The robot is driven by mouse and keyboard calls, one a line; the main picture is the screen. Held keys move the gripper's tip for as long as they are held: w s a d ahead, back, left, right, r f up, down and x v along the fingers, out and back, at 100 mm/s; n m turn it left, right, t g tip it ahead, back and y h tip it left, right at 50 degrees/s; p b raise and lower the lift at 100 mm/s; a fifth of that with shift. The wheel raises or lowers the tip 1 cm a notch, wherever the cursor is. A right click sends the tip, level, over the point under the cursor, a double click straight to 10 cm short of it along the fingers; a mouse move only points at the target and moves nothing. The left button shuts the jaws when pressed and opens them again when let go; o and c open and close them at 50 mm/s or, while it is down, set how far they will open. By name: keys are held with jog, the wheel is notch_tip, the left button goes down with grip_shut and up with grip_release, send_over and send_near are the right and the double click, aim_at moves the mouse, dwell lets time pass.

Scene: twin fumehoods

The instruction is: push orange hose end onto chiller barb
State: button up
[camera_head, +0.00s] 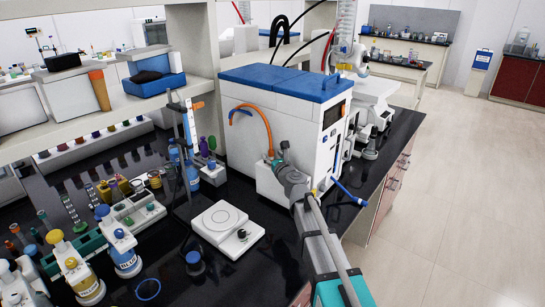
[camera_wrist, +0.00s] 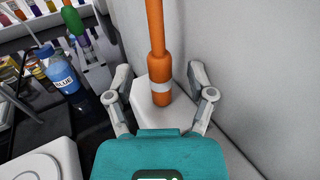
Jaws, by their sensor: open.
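The orange hose (camera_head: 262,118) arches over the front of the white, blue-topped chiller (camera_head: 240,145) and drops toward a pale fitting low on it. In the wrist view, the orange hose (camera_wrist: 156,30) hangs down and widens into a thicker end with a light band. The end meets or stands just in front of a pale block (camera_wrist: 144,92); the barb is hidden, so I cannot tell how far it is seated. My gripper (camera_wrist: 159,78) is open, one finger on each side of the hose end, with gaps visible. It also shows at the chiller in the head view (camera_head: 276,160).
A white hotplate (camera_head: 220,217) sits on the black bench in front of the chiller. A blue-labelled bottle (camera_wrist: 62,72) and other bottles stand to the left. A blue hose (camera_head: 348,192) sticks out at the right. The floor at right is clear.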

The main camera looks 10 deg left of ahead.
jog(key=v, duration=1.2)
dwell(0.7)
jog(key=s+d+f+n+g, duration=0.2)
jog(key=s+f+n+g, duration=0.1)
jog(key=n, duration=0.4)
jog(key=s+d+f+n+g+h, duration=0.1)
jog(key=s+d+f+n+g, duration=0.2)
jog(key=f+n, duration=0.2)
jog(key=s+d+f+n+g, duration=0.3)
jog(key=s+f+n, duration=0.1)
jog(key=n, duration=0.5)
jog(key=shift+f+n+g+h, duration=0.3)
jog(key=shift+f, duration=0.1)
jog(key=s+d+f+n+g+h, duration=0.3)
jog(key=s+d+n, duration=0.1)
jog(key=d, duration=0.4)
jog(key=s+d+f+n+g+h, duration=0.2)
jog(key=s+d+n+g+h, duration=0.1)
jog(key=s+d, duration=0.4)
jog(key=shift+d+f+n+h, duration=0.4)
jog(key=shift+d+n+h, duration=0.2)
jog(key=shift+n+h, duration=0.1)
